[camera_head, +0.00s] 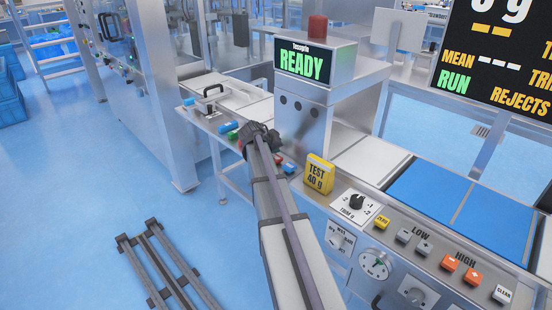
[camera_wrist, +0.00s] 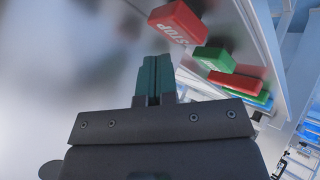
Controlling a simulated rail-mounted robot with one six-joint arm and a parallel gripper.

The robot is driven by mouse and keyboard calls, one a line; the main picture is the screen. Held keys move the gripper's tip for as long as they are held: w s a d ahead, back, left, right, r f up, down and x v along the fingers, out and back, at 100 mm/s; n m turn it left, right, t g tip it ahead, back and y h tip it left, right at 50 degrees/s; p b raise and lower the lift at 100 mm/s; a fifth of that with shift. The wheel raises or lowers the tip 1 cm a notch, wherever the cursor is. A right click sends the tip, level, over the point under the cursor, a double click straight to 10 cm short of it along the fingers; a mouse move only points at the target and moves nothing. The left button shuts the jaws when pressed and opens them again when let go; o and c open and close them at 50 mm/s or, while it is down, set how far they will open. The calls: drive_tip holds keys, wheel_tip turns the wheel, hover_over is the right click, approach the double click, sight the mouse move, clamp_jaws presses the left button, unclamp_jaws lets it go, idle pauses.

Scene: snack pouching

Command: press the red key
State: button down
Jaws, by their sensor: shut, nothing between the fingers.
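Two red keys show in the wrist view. One is the red STOP key (camera_wrist: 178,22), up and right of my fingertips; the other is a plain red key (camera_wrist: 236,82), farther right beyond a green key (camera_wrist: 213,59). In the head view a small red patch (camera_head: 279,158) shows just right of my gripper (camera_head: 258,137), on the machine's front edge. My gripper's two dark green fingers (camera_wrist: 154,75) are shut together with nothing between them. They appear apart from both red keys. In the head view my wrist hides the fingertips and part of the key row.
A blue key (camera_head: 290,168) and the yellow TEST 40 g block (camera_head: 319,174) lie right of my gripper. More green and blue keys (camera_head: 227,127) lie to its left. The READY display (camera_head: 303,65) stands behind.

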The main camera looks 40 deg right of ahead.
drive_tip(key=shift+f+b, duration=0.4)
drive_tip(key=shift+f, duration=0.05)
drive_tip(key=shift+f+b, duration=0.5)
idle(0.5)
drive_tip(key=shift+r, duration=0.1)
drive_tip(key=shift+r+p, duration=0.85)
drive_tip(key=shift+p, duration=0.1)
wheel_tip(320, 180, up, 5)
drive_tip(key=p, duration=0.5)
drive_tip(key=shift+r, duration=0.1)
idle(0.3)
